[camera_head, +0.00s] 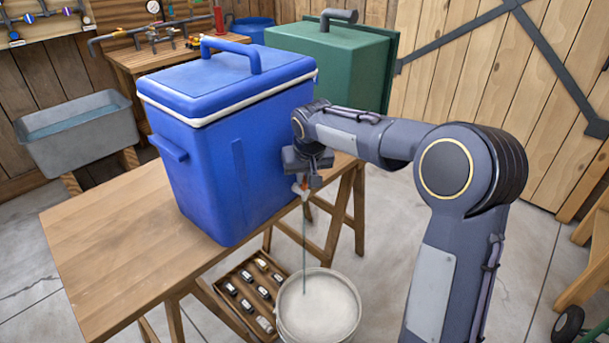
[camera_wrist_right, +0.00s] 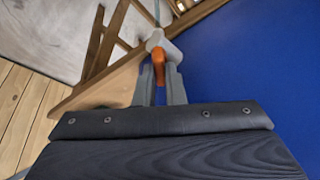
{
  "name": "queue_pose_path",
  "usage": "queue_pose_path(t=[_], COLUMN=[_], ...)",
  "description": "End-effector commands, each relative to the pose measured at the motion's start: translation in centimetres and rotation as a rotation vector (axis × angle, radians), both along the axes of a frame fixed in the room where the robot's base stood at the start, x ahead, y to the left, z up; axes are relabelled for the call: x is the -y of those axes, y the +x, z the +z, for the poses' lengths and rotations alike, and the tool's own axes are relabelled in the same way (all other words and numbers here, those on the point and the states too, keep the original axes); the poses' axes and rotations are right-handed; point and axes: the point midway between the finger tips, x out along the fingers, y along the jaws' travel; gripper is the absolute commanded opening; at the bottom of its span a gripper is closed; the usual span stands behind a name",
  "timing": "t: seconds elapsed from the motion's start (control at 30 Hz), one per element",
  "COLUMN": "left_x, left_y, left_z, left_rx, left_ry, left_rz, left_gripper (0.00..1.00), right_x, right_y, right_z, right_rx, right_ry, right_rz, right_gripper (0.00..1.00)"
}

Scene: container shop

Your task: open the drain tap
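The drain tap (camera_head: 301,190) is a small pale fitting with an orange lever, low on the right side of the blue cooler (camera_head: 215,170). In the wrist view the tap body (camera_wrist_right: 157,40) lies just beyond my fingers. My right gripper (camera_head: 308,176) is at the tap; in the wrist view its two fingers (camera_wrist_right: 160,80) are close in on both sides of the orange lever (camera_wrist_right: 159,62) and appear shut on it. A thin stream (camera_head: 304,240) runs from the tap down into the white bucket (camera_head: 338,338). My left gripper is not in view.
The cooler stands on a wooden table (camera_head: 95,235). A crate of small items (camera_head: 220,283) sits beside the bucket. A green cooler (camera_head: 340,60) stands behind, and a grey tub (camera_head: 80,140) at the left. The floor right of the bucket is partly covered by my arm.

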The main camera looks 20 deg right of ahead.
Motion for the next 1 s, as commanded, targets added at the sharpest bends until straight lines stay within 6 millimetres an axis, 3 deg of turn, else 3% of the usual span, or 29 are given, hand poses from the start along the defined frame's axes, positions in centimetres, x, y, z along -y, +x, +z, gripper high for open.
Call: queue_pose_path(t=[0.47, 1.0], left_x=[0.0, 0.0], left_y=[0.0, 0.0], left_z=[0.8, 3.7], left_rx=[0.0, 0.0], left_ry=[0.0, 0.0], left_rz=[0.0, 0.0], left_gripper=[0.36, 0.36], right_x=[0.1, 0.4], right_y=[-0.1, 0.0], right_z=[0.2, 0.3], right_rx=[-0.002, -0.001], right_ry=[0.001, 0.002], right_rz=[0.079, 0.473], right_gripper=[0.0, 0.0])
